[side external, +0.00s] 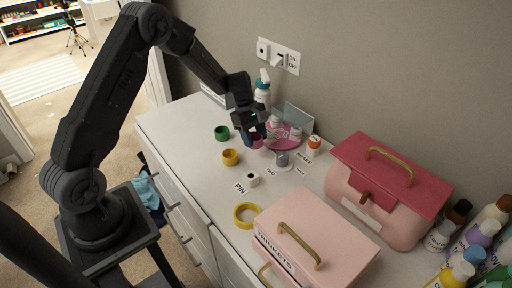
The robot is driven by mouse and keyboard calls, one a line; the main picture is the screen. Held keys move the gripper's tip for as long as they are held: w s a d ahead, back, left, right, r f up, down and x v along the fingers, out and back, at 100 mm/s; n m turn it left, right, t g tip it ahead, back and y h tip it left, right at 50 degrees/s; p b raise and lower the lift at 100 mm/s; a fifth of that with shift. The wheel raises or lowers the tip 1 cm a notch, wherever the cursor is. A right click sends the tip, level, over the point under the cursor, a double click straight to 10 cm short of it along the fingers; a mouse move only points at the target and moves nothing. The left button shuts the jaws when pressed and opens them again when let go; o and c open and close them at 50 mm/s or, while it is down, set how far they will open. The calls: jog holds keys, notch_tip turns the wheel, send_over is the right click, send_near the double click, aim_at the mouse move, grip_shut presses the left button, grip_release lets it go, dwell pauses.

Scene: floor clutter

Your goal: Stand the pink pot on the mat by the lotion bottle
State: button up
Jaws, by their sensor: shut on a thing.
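A small pink pot (257,142) is at the tips of my gripper (254,134), which is shut on it. The fingers hide part of the pot, and I cannot tell whether its base touches the counter. The lotion bottle (263,95), white with a teal pump top, stands behind the gripper near the wall, partly hidden by it. A pink round surface (292,142), likely the mat, lies just right of the gripper. Part of it is hidden by small items.
Left of the gripper are a green pot (222,132) and a yellow pot (230,157). A grey cup (282,159) and an orange-capped bottle (313,146) stand close on the right. A yellow ring (246,216), pink trinket box (316,238) and pink-red case (390,185) lie nearer.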

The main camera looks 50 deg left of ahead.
aim_at(256, 147)
jog(key=shift+w+d+f, duration=0.15)
jog(key=shift+d+f, duration=0.05)
jog(key=shift+f, duration=2)
jog(key=o, duration=1.1)
jog(key=shift+f, duration=0.1)
